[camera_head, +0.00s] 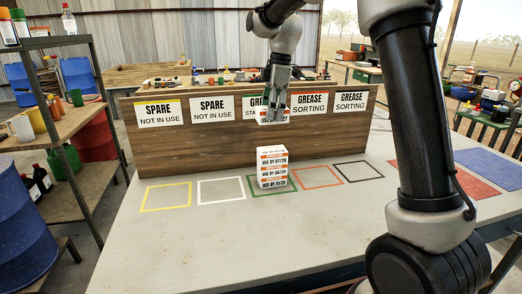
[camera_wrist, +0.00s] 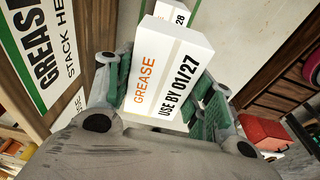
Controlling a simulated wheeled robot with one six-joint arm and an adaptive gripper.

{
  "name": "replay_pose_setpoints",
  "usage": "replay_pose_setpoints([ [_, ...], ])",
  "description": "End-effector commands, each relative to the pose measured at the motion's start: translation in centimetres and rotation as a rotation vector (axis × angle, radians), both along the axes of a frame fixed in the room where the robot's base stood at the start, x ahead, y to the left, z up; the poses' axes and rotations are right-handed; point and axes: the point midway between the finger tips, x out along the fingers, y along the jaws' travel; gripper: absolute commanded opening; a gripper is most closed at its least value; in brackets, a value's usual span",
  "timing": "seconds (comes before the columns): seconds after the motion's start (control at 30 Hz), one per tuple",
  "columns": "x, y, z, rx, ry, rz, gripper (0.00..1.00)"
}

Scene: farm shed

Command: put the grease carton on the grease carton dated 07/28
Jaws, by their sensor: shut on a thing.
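My gripper (camera_head: 277,97) is shut on a white grease carton (camera_head: 272,117) with an orange label stripe. In the wrist view the held carton (camera_wrist: 165,72) reads "GREASE, USE BY 01/27", with the green finger pads on both its sides. Below it, a stack of white and orange cartons (camera_head: 271,168) stands upright in the green square. Its top label appears to read 07/28; the lower dates are too small to read surely. In the wrist view, part of a stack carton (camera_wrist: 180,12) ending in "28" shows beyond the held one. A clear gap separates held carton and stack.
Yellow (camera_head: 166,197), white (camera_head: 221,190), red (camera_head: 317,177) and black (camera_head: 358,171) outlined squares on the table are empty. A wooden board (camera_head: 200,145) with signs stands behind the stack. The table front (camera_head: 200,250) is clear. A cluttered shelf (camera_head: 55,130) stands left.

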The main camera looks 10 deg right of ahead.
Motion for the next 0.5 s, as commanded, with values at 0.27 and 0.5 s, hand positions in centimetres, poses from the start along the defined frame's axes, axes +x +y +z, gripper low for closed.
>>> replay_pose_setpoints([
  [0.27, -0.4, -0.1, -5.0, 0.000, 0.005, -0.003, 0.27],
  [0.5, -0.3, 0.0, -7.3, 0.001, 0.004, -0.004, 0.27],
])
